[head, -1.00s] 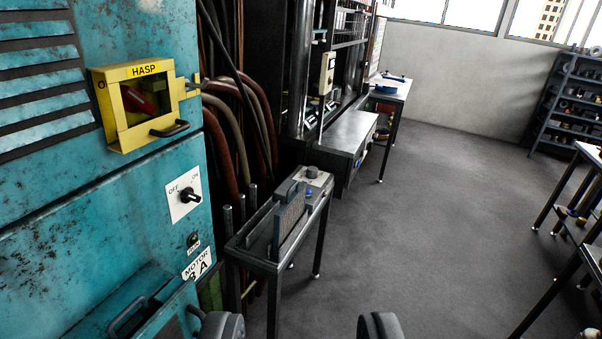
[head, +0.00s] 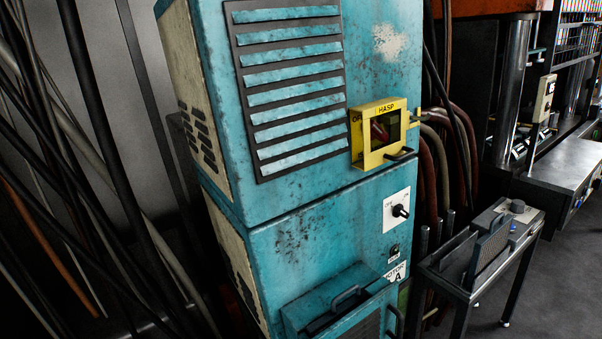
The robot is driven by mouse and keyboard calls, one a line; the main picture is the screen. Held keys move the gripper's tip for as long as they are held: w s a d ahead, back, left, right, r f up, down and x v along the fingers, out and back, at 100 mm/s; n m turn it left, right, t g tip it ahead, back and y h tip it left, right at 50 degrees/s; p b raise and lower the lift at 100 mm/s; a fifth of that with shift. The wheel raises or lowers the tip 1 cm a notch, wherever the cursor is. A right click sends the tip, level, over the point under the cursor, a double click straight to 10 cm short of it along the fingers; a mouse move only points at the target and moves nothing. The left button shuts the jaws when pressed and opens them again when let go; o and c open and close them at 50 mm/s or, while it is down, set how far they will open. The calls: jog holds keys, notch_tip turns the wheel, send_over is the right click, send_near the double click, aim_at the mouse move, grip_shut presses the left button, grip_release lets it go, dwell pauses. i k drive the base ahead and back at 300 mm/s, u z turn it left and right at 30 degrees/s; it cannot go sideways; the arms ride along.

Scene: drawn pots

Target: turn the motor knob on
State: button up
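The motor knob (head: 400,211) is a small black knob on a white plate marked OFF and ON. It sits on the lower right front of a worn turquoise cabinet (head: 300,235). Its pointer is too small to read surely.
A yellow HASP box (head: 367,158) with a red part inside and a handle juts out above the knob. An open-topped turquoise bin (head: 325,300) juts out below. A small metal stand (head: 462,275) is at the right. Hanging cables (head: 130,190) fill the left.

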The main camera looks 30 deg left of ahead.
aim_at(398, 211)
jog(key=k, duration=0.55)
jog(key=u, duration=0.2)
jog(key=i, duration=1.65)
jog(key=z, duration=0.45)
